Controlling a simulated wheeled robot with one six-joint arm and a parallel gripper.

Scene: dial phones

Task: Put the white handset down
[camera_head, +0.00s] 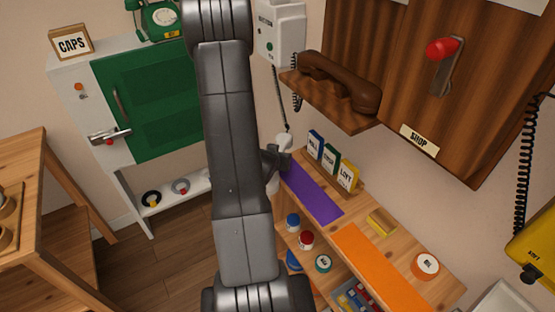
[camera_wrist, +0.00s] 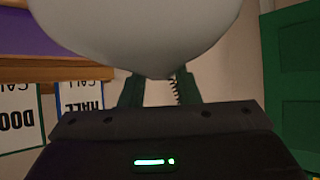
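The white handset (camera_head: 284,141) is upright in my gripper (camera_head: 276,158), by the left end of the wooden bench and its purple mat (camera_head: 312,192). Its upper end shows above the gripper, and part of it is hidden by my arm. In the wrist view the rounded white end of the handset (camera_wrist: 140,35) fills the top, between the fingers of my gripper (camera_wrist: 158,92). A dark cord runs down to it from the white wall phone (camera_head: 281,32), whose cradle is empty of a handset.
A brown handset (camera_head: 338,82) lies on the wooden phone's ledge, with a red-knobbed lever (camera_head: 441,48) above right. A green-doored cabinet (camera_head: 150,95) stands left.

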